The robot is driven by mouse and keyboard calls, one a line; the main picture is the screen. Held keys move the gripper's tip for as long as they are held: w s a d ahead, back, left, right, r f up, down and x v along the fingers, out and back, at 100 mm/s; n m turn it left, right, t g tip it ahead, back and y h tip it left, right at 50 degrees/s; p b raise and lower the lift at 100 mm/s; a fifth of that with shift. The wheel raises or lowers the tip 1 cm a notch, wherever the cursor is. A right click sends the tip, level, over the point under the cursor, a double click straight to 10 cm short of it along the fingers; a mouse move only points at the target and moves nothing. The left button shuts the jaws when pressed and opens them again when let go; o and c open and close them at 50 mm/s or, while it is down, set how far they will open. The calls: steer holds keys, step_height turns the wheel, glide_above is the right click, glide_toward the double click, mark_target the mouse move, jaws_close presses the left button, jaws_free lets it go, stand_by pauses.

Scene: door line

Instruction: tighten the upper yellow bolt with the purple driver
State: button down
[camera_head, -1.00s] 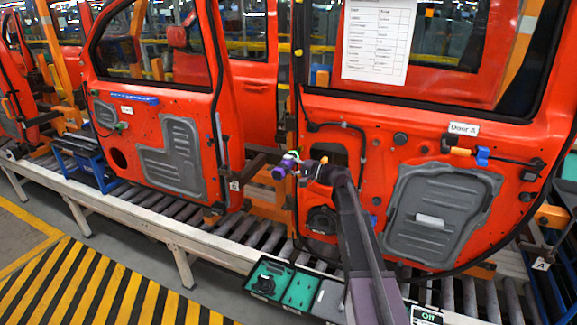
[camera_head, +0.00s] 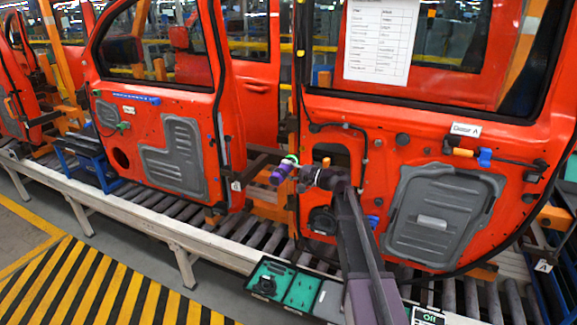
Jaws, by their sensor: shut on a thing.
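My gripper (camera_head: 308,175), at the end of the dark arm, is shut on the purple driver (camera_head: 281,173). The driver is held at a slant in front of the left edge of the red door marked Door A (camera_head: 385,160). A pale green and white part shows at the driver's upper end. I cannot make out a yellow bolt near the driver; it is too small or hidden behind the gripper. I cannot tell whether the driver touches anything.
Another red door (camera_head: 190,100) hangs to the left on the roller conveyor (camera_head: 235,232). Green bins (camera_head: 300,291) and a small display (camera_head: 427,316) are in front, below the arm. A blue connector with an orange part (camera_head: 484,158) sits on Door A. Striped floor (camera_head: 90,285) is clear at lower left.

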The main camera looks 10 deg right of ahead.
mark_target(286, 176)
steer(key=shift+s+a, duration=0.5)
steer(key=shift+s, duration=0.4)
steer(key=shift+s+a, duration=0.45)
steer(key=shift+s, duration=0.4)
step_height(286, 176, down, 14)
steer(key=b, duration=1.4)
